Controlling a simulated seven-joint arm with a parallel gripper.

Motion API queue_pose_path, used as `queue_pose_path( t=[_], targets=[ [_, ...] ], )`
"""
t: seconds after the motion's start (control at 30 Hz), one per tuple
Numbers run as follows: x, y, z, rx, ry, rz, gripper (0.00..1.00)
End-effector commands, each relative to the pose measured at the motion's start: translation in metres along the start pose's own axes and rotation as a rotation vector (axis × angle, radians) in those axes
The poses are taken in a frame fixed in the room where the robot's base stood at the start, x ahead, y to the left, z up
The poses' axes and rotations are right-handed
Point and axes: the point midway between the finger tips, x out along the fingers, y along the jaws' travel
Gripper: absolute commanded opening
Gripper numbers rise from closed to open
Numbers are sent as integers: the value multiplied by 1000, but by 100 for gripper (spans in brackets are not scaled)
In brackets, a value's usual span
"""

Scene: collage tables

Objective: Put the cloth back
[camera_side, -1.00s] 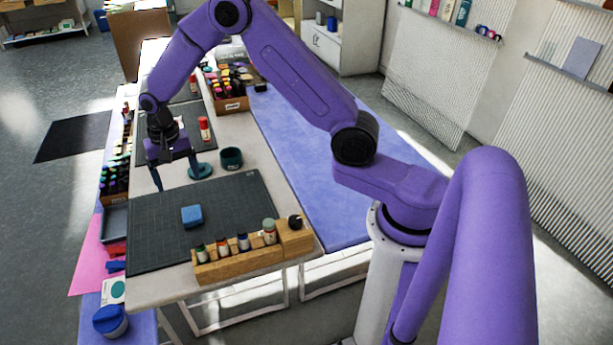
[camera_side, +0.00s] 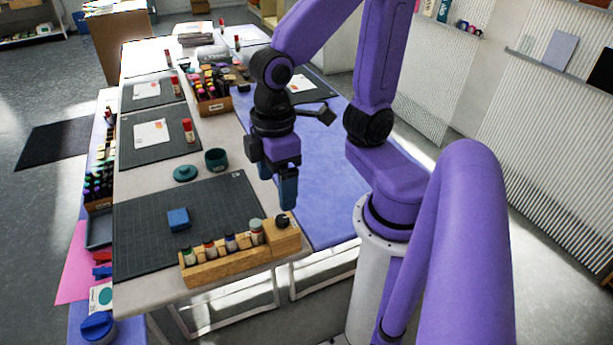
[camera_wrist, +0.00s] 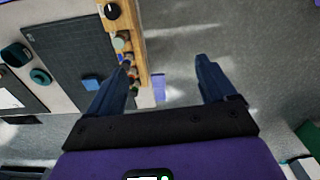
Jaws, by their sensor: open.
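A small blue folded cloth (camera_side: 178,219) lies flat on the dark cutting mat (camera_side: 145,245), left of the wooden rack's far end. It also shows in the wrist view (camera_wrist: 92,83), close to the left finger. My gripper (camera_side: 277,190) is open and empty, raised near the table's right edge, above and behind the rack's right end. In the wrist view, the gap between my fingers (camera_wrist: 160,75) holds nothing and opens over the rack's edge and the floor.
A wooden rack (camera_side: 225,270) with several bottles stands along the mat's front edge. A teal pot (camera_side: 216,160) and a round teal lid (camera_side: 186,173) sit behind the mat. A grey tray (camera_side: 98,230) is at the left. The mat is mostly clear.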

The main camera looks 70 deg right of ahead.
Motion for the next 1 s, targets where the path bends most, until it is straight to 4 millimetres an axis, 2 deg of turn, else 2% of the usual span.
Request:
queue_pose_path(
  t=[0.03,0.1,0.3,1.0],
  targets=[
    [-1,-6,14,-61,4,-1,84],
    [-2,-12,28,-128,5,-2,84],
    [-1,-20,49,-225,4,-4,84],
    [-1,-20,49,-229,4,-4,84]
  ],
)
